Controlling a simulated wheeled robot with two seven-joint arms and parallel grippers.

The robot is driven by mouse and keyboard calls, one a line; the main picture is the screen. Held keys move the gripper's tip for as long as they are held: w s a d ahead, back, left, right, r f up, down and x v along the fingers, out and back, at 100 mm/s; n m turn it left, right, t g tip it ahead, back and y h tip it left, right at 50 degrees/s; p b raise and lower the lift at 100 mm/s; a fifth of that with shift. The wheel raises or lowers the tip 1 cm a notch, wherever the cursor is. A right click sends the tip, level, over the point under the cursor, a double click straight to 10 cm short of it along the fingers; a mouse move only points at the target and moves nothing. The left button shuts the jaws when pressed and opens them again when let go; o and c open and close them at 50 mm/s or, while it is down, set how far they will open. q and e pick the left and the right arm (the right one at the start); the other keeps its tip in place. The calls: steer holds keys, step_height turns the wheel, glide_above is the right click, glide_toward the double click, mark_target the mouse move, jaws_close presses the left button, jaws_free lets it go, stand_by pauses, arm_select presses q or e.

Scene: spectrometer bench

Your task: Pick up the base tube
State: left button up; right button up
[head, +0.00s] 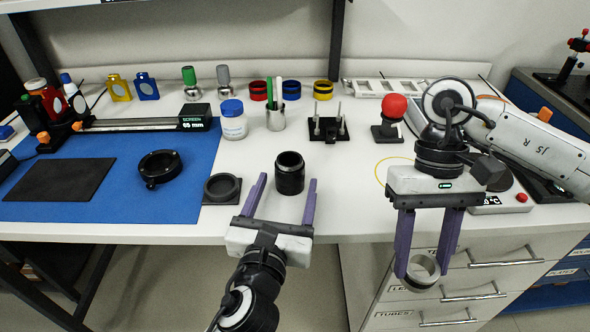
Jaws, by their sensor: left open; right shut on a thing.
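A short black tube (290,175), which looks like the base tube, stands upright on the white bench near its front edge. My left gripper (287,186) is open, with one purple finger on each side of the black tube. A gap shows on either side, and the fingers do not appear to touch it.
A square black holder (222,188) lies just left of the tube, and a black ring mount (160,168) on the blue mat (125,205). Behind stand a white jar (233,124), a pen cup (276,120) and a pegged black stand (328,128). Bench right of the tube is clear.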

mark_target(287, 173)
arm_select(q)
steer(key=shift+x, duration=0.75)
arm_select(e)
steer(key=shift+w+d+f, duration=0.15)
steer(key=shift+w+f, duration=0.25)
steer(key=shift+w, duration=0.05)
arm_select(q)
steer(key=shift+s, duration=0.1)
arm_select(e)
steer(key=shift+s+r, duration=0.1)
arm_select(q)
steer(key=c, duration=1.2)
